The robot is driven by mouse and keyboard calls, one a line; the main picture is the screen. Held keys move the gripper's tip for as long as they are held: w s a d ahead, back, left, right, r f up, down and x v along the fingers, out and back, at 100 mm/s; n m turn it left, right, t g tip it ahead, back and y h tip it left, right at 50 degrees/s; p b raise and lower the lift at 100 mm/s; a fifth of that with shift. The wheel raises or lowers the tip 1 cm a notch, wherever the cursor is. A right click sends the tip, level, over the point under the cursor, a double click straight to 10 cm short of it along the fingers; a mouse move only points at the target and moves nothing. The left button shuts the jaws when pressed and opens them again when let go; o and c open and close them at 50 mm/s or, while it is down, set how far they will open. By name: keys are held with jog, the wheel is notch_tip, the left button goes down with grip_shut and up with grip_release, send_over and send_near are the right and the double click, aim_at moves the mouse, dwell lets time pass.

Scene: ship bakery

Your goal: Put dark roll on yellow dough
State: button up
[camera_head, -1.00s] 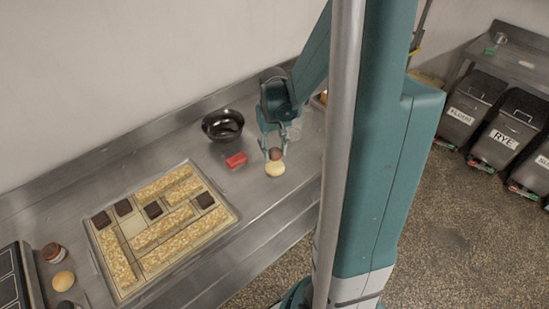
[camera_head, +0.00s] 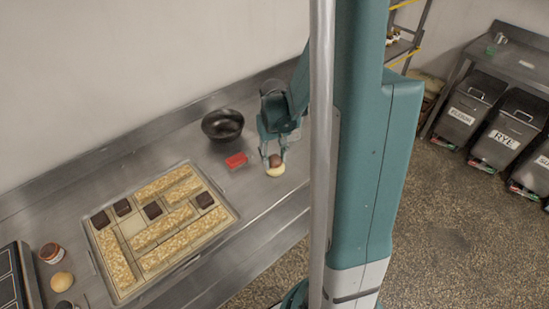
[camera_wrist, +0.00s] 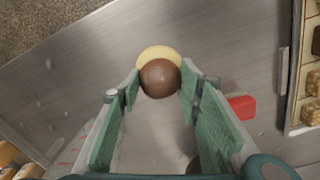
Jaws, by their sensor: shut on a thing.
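The dark roll (camera_wrist: 160,79) is a brown ball between the fingertips of my gripper (camera_wrist: 158,86) in the wrist view. The gripper is shut on it. The yellow dough (camera_wrist: 160,52) is a pale round piece showing just past the roll, partly hidden by it. In the head view the dark roll (camera_head: 275,160) is at the fingertips of my gripper (camera_head: 273,158), right over the yellow dough (camera_head: 276,171) on the steel counter. I cannot tell whether the roll touches the dough.
A red block (camera_head: 236,160) lies left of the gripper. A black bowl (camera_head: 222,125) stands behind it. A tray (camera_head: 236,217) of bars and dark squares lies to the left.

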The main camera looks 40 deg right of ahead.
aim_at(274, 157)
jog(key=o, duration=0.8)
jog(key=shift+r+p, duration=0.8)
jog(key=shift+r, duration=5.3)
jog(key=shift+a, duration=0.1)
jog(key=s+a+r+n+t, duration=0.1)
jog(key=s+a+r+t, duration=0.1)
jog(key=a, duration=0.7)
jog(key=s+a+r+n+t, duration=0.2)
jog(key=s+a+r, duration=0.2)
jog(key=a+r, duration=0.3)
jog(key=s+a+r+n+t, duration=0.1)
jog(key=s+a+r+t, duration=0.2)
jog(key=a, duration=0.7)
jog(key=shift+s+a+r+n, duration=0.15)
jog(key=shift+s+a+r, duration=0.05)
jog(key=shift+r, duration=0.25)
jog(key=shift+s+a+r+n, duration=0.15)
jog(key=shift+s+a+r, duration=0.05)
jog(key=shift+r, duration=0.25)
